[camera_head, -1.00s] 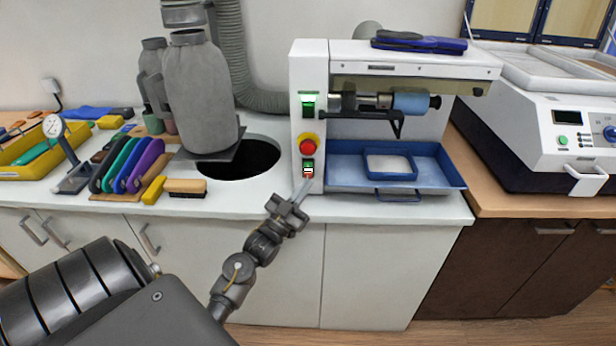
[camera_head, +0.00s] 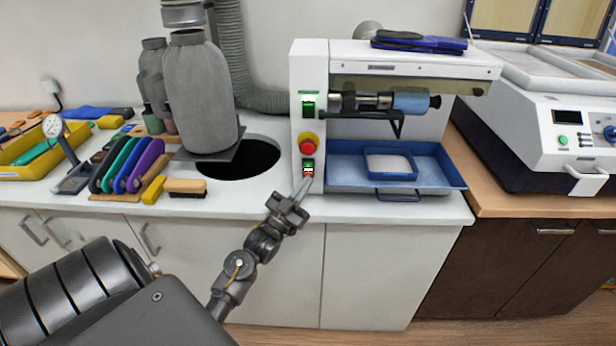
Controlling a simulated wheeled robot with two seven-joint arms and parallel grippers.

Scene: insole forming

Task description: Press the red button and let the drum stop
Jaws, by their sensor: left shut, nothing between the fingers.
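The white grinding machine (camera_head: 308,75) stands on the counter, with a horizontal drum shaft bearing a light blue drum (camera_head: 411,103). My left gripper (camera_head: 304,184) is shut and empty. Its fingertips point up at the panel just below the small switch, under the round red button. I cannot tell whether they touch the panel. My right gripper is not in view.
A blue tray (camera_head: 447,172) sits below the drum, right of my gripper. A dark round hole (camera_head: 240,160) and a brush (camera_head: 186,187) lie to the left. Colored tools in a rack (camera_head: 130,170) stand further left. A white machine (camera_head: 560,125) stands at the right.

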